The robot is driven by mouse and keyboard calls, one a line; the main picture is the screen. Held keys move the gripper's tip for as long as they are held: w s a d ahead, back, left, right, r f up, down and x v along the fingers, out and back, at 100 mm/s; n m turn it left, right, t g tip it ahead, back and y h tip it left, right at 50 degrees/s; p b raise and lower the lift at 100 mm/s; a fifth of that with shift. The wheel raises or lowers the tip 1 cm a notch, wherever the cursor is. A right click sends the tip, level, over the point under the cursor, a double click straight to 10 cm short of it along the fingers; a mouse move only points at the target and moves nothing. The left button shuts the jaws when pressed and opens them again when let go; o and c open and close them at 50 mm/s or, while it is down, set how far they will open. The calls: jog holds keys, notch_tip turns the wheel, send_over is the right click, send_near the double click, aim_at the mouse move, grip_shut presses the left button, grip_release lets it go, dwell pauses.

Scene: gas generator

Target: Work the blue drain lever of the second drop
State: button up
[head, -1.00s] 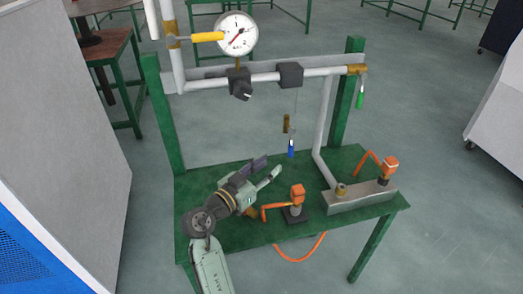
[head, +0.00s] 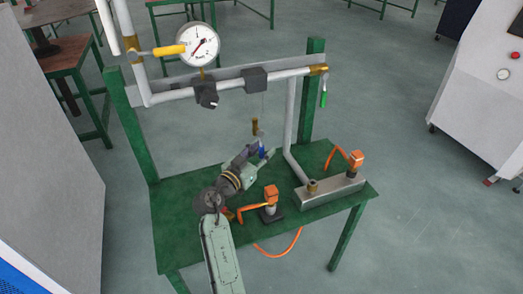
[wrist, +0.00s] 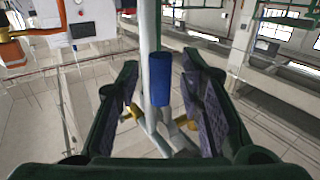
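The blue drain lever (head: 262,150) hangs low below the grey pipe, under a small brass fitting (head: 255,127). In the wrist view the blue lever (wrist: 160,79) stands upright between the two finger pads, nearer the right one. My gripper (head: 258,154) is at the lever in the head view, and its fingers partly hide it. In the wrist view my gripper (wrist: 161,92) is open, with a finger on each side of the lever and a clear gap on the left.
A green lever (head: 323,98) hangs at the pipe's right end. A pressure gauge (head: 200,45) and yellow handle (head: 168,50) are at upper left. Orange-topped fittings (head: 270,195) and a metal block (head: 330,190) stand on the green table (head: 180,235), close to my arm's right.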

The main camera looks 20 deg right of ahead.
jog(key=shift+c, duration=0.2)
grip_shut()
dwell(0.6)
